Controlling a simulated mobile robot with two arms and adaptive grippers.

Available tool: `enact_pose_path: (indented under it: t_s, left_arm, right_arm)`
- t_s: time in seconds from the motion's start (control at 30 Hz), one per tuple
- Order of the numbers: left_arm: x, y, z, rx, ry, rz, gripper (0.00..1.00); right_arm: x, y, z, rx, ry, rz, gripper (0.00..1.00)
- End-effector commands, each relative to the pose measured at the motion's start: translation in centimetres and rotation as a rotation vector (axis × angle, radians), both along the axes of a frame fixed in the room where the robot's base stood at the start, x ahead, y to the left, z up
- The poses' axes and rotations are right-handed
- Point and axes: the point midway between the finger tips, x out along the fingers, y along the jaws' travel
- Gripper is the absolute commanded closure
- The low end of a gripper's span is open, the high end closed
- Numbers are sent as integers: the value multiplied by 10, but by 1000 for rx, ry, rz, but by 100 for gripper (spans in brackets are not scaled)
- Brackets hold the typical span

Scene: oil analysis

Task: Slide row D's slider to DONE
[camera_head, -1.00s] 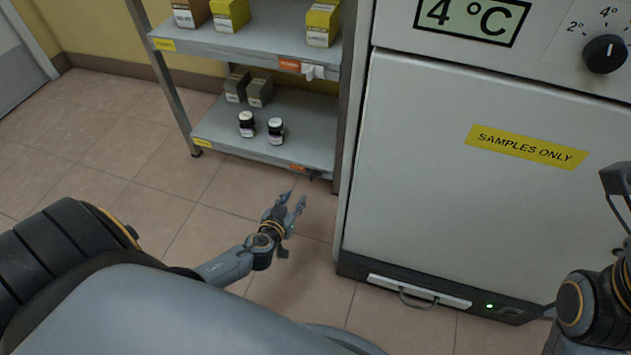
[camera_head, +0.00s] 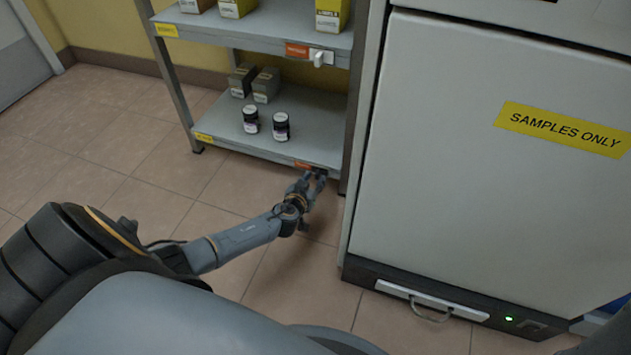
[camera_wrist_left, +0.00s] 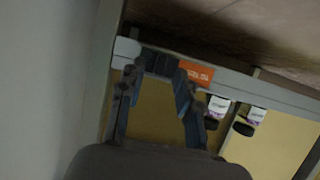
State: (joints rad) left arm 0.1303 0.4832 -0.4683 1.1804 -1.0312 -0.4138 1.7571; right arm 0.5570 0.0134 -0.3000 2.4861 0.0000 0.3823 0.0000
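Row D's slider is a small dark block (camera_wrist_left: 158,62) on the front edge of the lower shelf (camera_head: 225,137), at its right end beside an orange label (camera_head: 302,165). In the left wrist view the orange label (camera_wrist_left: 196,73) is to the right of the block and a pale plate (camera_wrist_left: 126,48) to its left. My left gripper (camera_head: 314,178) is at this edge with its fingers spread, one on each side of the block. I cannot tell whether they touch it. In the head view the fingers mostly hide the slider. My right gripper is out of view.
A white fridge (camera_head: 480,170) stands close on the right. Two dark-capped jars (camera_head: 281,127) and grey boxes (camera_head: 266,85) stand on the lower shelf. The upper shelf (camera_head: 270,35) has yellow boxes and a white slider (camera_head: 320,57). The floor in front is clear.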

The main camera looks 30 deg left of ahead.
Motion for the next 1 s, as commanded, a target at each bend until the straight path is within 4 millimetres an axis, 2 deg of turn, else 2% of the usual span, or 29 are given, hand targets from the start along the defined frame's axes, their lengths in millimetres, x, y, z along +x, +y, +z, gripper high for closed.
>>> enact_pose_path:
  t_s: [0.2, 0.5, 0.53, 0.7, 1.0]
  left_arm:
    - [16, 4, -8, -1, 0, -1, 66]
    - [18, 4, -8, -2, 1, -1, 66]
    - [18, 4, -8, -2, 1, -1, 68]
    - [18, 4, -8, -1, 1, 0, 100]
    - [17, 6, -9, -2, 1, 1, 100]
  right_arm:
    - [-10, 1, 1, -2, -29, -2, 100]
    - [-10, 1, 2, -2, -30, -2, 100]
    - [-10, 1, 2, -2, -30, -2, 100]
    - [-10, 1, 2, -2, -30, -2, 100]
    - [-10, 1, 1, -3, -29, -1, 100]
